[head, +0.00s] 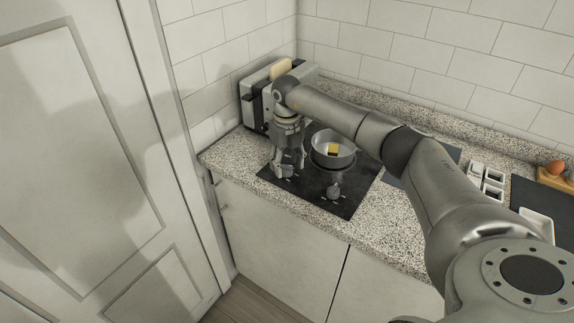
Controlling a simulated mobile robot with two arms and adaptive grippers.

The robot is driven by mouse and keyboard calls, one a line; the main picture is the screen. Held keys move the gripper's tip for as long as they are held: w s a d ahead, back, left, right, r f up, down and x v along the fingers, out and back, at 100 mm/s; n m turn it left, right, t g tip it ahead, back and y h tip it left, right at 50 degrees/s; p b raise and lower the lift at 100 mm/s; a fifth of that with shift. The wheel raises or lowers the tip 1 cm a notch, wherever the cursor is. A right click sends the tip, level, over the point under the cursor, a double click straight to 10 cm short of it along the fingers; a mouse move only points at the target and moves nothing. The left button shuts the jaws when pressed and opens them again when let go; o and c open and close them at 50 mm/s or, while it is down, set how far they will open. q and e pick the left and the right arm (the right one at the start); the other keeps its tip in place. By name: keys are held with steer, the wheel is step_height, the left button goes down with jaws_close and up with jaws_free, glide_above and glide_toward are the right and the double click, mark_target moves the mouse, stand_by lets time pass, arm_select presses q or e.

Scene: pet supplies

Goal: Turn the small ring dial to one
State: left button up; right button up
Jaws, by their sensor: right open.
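The black cooktop (318,199) is set in the speckled counter. My right gripper (288,171) points down over the front left part of the cooktop, with its fingers apart. Small pale markings show on the cooktop around the fingertips; a dial there is too small and too covered to make out, and I cannot tell whether the fingers touch one. No dial setting can be read. A grey pan (333,158) with a yellow block (333,148) in it stands just right of the gripper, its handle towards the front. My left gripper is not in view.
A toaster (249,112) with bread (280,68) stands behind the gripper by the wall. Small white dishes (476,170), a white tray (537,222) and eggs (556,167) are to the right. My right arm crosses above the counter.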

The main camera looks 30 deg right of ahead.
step_height(320, 180, up, 11)
steer(key=shift+f, duration=0.15)
stand_by(0.5)
